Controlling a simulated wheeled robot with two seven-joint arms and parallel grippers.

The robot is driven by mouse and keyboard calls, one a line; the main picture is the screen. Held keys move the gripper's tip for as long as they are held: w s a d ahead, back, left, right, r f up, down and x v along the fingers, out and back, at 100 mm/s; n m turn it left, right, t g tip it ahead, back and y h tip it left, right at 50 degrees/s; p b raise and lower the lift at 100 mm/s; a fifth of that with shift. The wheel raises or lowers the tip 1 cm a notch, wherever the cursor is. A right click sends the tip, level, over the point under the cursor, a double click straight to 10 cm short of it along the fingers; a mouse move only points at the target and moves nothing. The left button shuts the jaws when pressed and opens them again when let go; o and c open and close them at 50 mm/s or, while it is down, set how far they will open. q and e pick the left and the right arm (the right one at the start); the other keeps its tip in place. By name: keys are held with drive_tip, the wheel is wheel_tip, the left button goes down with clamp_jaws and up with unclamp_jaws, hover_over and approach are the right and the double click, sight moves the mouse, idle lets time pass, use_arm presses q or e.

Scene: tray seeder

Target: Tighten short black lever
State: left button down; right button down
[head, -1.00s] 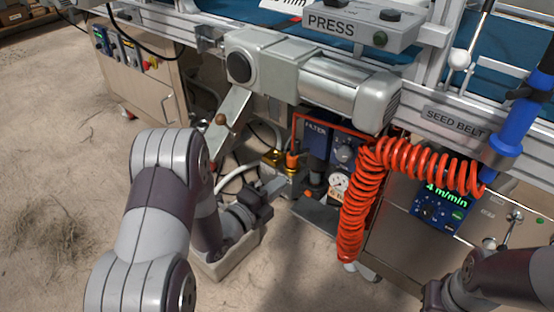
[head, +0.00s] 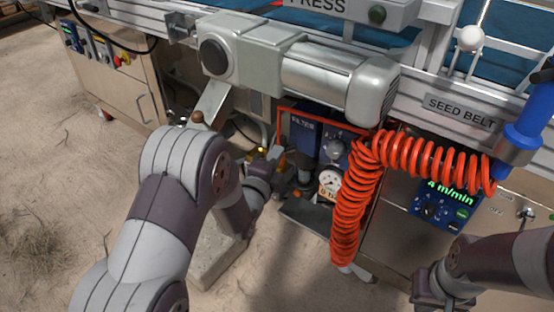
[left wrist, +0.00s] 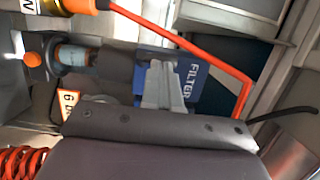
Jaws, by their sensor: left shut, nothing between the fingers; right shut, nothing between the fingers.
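My left gripper (head: 278,160) is shut and empty, beside the filter unit under the machine. In the left wrist view its pale fingers (left wrist: 162,85) lie close together in front of the blue FILTER panel (left wrist: 192,82). A dark bar (left wrist: 152,58) crosses just beyond the fingertips; I cannot tell whether it is the short black lever or whether the fingers touch it. An orange cap (left wrist: 32,60) and a dark cylindrical fitting are to its left. My right gripper (head: 440,292) is shut at the lower right edge, its tips partly hidden.
The orange coiled hose (head: 350,205) hangs right of the filter unit's pressure gauge (head: 330,181). An orange-red frame (left wrist: 190,45) surrounds the filter area. The motor housing (head: 325,75) is above. A blue control box (head: 440,203) reads 4 m/min. The floor at left is open.

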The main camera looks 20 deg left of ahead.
use_arm(q)
drive_tip(key=shift+w+d, duration=0.1)
drive_tip(key=shift+w, duration=0.5)
use_arm(e)
drive_tip(key=shift+f, duration=0.35)
